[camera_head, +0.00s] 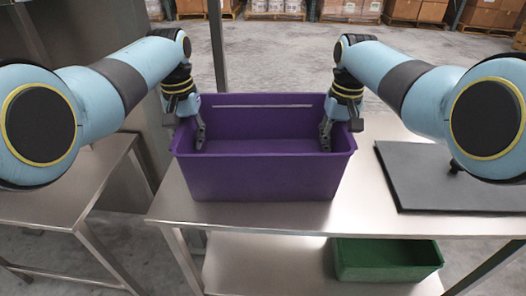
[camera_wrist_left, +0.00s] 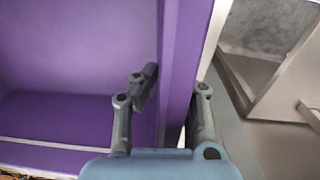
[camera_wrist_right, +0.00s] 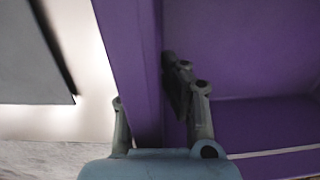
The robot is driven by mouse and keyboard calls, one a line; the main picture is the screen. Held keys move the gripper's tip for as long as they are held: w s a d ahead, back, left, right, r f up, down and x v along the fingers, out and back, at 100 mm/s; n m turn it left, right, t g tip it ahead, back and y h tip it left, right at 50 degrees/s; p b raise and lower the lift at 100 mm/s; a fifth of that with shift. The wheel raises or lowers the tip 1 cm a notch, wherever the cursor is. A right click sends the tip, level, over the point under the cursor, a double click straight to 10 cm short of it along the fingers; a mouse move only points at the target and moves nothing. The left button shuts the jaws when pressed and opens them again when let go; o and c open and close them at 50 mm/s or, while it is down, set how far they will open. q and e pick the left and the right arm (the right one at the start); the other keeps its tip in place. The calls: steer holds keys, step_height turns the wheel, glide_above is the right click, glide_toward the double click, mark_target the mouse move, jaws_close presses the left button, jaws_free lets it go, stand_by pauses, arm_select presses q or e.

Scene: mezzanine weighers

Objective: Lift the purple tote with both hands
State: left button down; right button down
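The purple tote (camera_head: 265,178) is an open, upright, empty bin. It appears to rest on the steel table. My left gripper (camera_head: 190,120) straddles its left wall, one finger inside and one outside. In the left wrist view the fingers (camera_wrist_left: 172,98) look closed on that wall (camera_wrist_left: 177,60). My right gripper (camera_head: 338,122) straddles the right wall in the same way. In the right wrist view its inner finger lies against the wall (camera_wrist_right: 133,50), and its outer finger (camera_wrist_right: 119,125) is partly hidden by the rim.
The steel table (camera_head: 365,180) carries a dark flat plate (camera_head: 450,178) right of the tote. A green bin (camera_head: 385,259) sits on the lower shelf. Another steel table (camera_head: 60,190) stands at left, and a post (camera_head: 217,45) rises behind the tote. Boxes on pallets line the far back.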

arm_select(q)
steer(key=shift+r, duration=0.1)
arm_select(e)
steer(key=shift+r, duration=0.1)
stand_by(0.4)
